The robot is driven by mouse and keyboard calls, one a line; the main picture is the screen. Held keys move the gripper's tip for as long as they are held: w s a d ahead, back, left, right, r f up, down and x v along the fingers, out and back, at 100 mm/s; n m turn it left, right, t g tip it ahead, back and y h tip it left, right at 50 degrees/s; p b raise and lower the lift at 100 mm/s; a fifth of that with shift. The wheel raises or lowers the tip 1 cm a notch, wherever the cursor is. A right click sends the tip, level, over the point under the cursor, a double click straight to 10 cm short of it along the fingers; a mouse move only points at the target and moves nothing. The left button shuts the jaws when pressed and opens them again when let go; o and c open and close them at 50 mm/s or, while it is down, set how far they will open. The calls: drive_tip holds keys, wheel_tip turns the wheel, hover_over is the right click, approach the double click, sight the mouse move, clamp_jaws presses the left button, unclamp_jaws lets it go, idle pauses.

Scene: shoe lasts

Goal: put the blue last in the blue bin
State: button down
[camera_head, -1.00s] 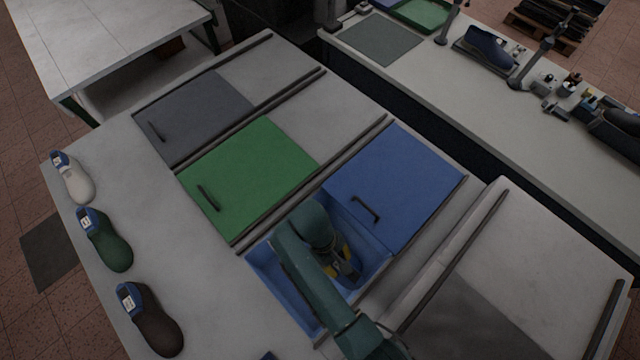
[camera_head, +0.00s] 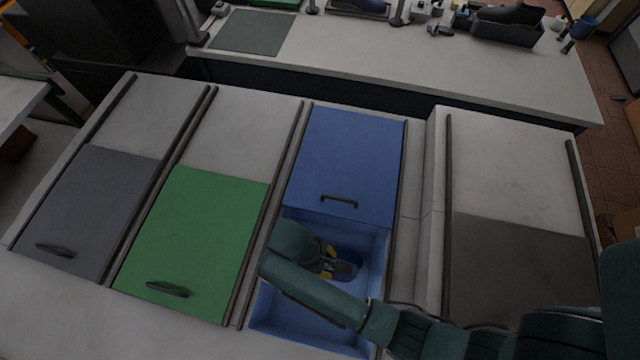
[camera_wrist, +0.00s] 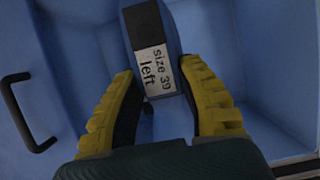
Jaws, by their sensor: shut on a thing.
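The blue bin (camera_head: 372,300) is an open blue box with its blue lid (camera_head: 345,160) slid back behind it. My gripper (camera_head: 338,262) is down inside the bin opening. The blue last (camera_wrist: 152,65) is between my yellow fingers in the wrist view, with a white label reading "size 39 left". My gripper is shut on it. In the head view the last (camera_head: 347,268) is mostly hidden by my arm and hand. Whether it touches the bin floor I cannot tell.
A green lid (camera_head: 195,240) and a grey lid (camera_head: 85,210) lie closed to the left, each with a dark handle. A raised white unit with a dark grey panel (camera_head: 515,265) stands to the right. A bench (camera_head: 400,70) with tools is at the back.

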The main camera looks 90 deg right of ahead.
wheel_tip(320, 180, down, 26)
drive_tip(key=b, duration=1.7)
drive_tip(key=shift+s+f+b, duration=0.1)
drive_tip(key=shift+f+b, duration=0.1)
drive_tip(key=shift+b, duration=0.15)
drive_tip(key=shift+r, duration=0.15)
drive_tip(key=c, duration=0.7)
unclamp_jaws()
drive_tip(key=shift+c, duration=0.2)
drive_tip(key=a+p+v, duration=0.1)
drive_tip(key=p+v, duration=0.3)
drive_tip(key=v, duration=0.7)
drive_tip(key=shift+d+r+p, duration=0.35)
drive_tip(key=shift+d+r, duration=0.05)
drive_tip(key=shift+d, duration=0.1)
